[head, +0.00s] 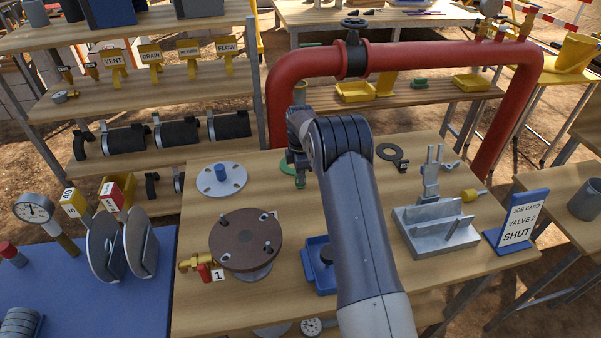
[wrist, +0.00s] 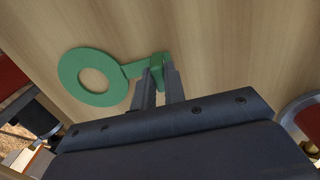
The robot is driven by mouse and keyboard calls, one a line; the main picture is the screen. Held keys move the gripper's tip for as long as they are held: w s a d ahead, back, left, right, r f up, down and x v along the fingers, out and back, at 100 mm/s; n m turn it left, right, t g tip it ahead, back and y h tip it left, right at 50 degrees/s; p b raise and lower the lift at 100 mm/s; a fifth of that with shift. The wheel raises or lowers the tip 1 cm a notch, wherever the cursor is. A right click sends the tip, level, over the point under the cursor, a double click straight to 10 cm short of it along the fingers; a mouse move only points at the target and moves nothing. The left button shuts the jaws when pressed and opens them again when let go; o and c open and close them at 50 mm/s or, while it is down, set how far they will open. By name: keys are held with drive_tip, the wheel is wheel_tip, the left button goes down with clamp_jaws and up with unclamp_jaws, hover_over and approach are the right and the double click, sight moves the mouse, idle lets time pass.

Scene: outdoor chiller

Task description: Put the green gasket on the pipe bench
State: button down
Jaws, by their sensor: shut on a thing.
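The green gasket (wrist: 84,77) is a flat ring with a handle tab. My gripper (wrist: 159,85) is shut on the tab, with the ring out to the left in the wrist view. In the head view the gasket (head: 286,166) is partly hidden by my gripper (head: 299,183), over the back edge area of the wooden front bench (head: 330,185). I cannot tell whether it touches the wood. A red pipe (head: 440,56) arches behind this bench, over a lower wooden bench (head: 440,92). No label shows which one is the pipe bench.
The front bench holds a grey flange (head: 221,180), a brown round flange (head: 246,238), a blue tray (head: 318,272), a black ring (head: 390,152), a grey metal fixture (head: 436,228) and a job card (head: 519,222). Yellow trays (head: 355,92) and a green part (head: 418,83) sit behind.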

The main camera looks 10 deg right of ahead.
drive_tip(key=c, duration=1.9)
unclamp_jaws()
drive_tip(key=shift+f, duration=0.15)
drive_tip(key=shift+c, duration=0.2)
drive_tip(key=o, duration=0.5)
drive_tip(key=shift+c, duration=0.2)
wheel_tip(320, 180, up, 12)
drive_tip(key=b, duration=0.1)
drive_tip(key=shift+r+b, duration=0.2)
drive_tip(key=shift+b, duration=0.1)
